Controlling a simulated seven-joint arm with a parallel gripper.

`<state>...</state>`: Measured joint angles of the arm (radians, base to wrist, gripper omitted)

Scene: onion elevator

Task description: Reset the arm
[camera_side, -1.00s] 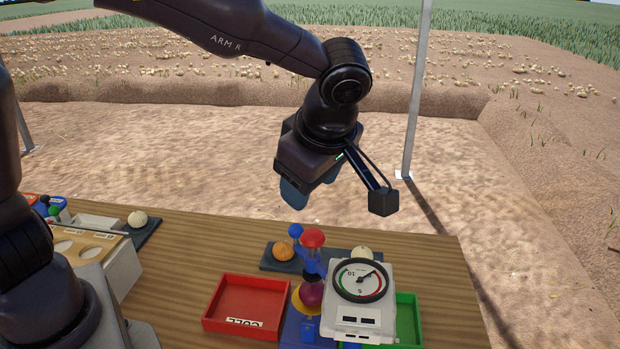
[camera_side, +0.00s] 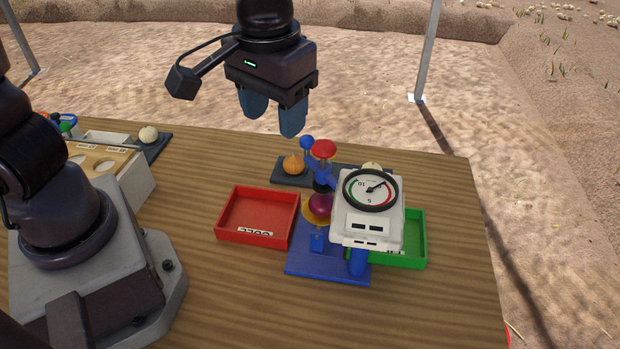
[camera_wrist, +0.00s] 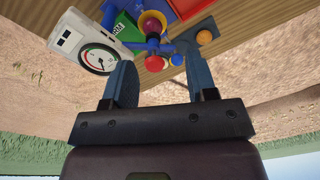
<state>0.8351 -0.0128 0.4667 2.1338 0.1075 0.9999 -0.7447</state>
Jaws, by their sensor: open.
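My gripper (camera_side: 272,118) hangs above the back edge of the table, fingers pointing down, open and empty. In the wrist view its two blue fingers (camera_wrist: 160,90) stand apart with nothing between them. Below and to its right in the side view is a blue stand (camera_side: 328,264) with a red-topped knob (camera_side: 323,150), a purple onion (camera_side: 320,205) and a white dial gauge (camera_side: 370,207). The gripper touches none of these.
A red tray (camera_side: 258,214) lies left of the stand, a green tray (camera_side: 413,240) right. A dark strip (camera_side: 322,171) behind holds an orange onion (camera_side: 293,165) and a pale onion (camera_side: 372,168). A holed box (camera_side: 105,163) and another pale onion (camera_side: 148,134) are at left.

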